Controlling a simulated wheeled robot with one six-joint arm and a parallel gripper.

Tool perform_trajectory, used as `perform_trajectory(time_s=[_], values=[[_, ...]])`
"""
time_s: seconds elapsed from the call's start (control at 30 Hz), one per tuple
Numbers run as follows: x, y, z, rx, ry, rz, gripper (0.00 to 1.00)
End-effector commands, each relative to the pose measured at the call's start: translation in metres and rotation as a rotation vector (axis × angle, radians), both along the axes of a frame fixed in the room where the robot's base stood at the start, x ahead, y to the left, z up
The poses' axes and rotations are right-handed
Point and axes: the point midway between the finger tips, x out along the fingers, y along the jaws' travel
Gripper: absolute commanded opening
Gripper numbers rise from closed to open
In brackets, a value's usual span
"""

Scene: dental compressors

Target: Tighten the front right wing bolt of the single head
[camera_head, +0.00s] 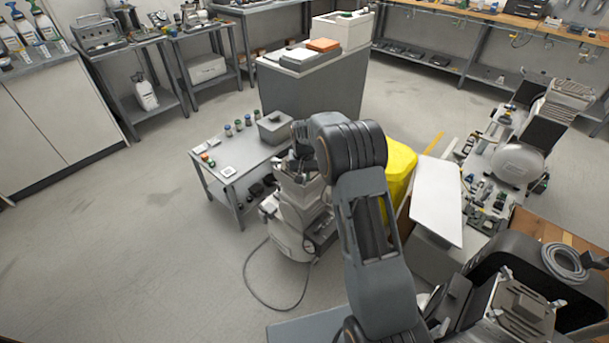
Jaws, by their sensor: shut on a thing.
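The compressor (289,234) stands upright on the floor in the middle of the head view, with a pale tank below and a grey head (302,188) on top. A cable runs from it over the floor. My arm comes up from the bottom and reaches over it. My gripper (300,153) is at the top of the head, small and dark, partly behind my wrist. It is shut on what seems to be a wing bolt there. The bolt and the fingertips are too small and covered to make out. The right side of the head is hidden by my arm.
A low grey table (238,158) with small jars and a grey box (276,127) stands close behind left. A yellow object (399,165) and a white panel (437,200) are close on the right. Black equipment with a coiled hose (566,262) fills the lower right. The left floor is clear.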

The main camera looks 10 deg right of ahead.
Motion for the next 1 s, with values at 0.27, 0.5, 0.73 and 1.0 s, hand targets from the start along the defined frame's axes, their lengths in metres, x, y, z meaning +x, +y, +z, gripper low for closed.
perform_trajectory(time_s=[0.27,0.5,0.73,1.0], values=[[0.004,0.0,0.004,0.001,-0.016,-0.001,0.0],[0.002,0.0,0.002,0.0,-0.009,0.0,0.22],[0.002,0.001,0.009,0.0,-0.008,0.001,0.22],[0.002,0.001,0.058,0.0,-0.011,0.002,0.22]])
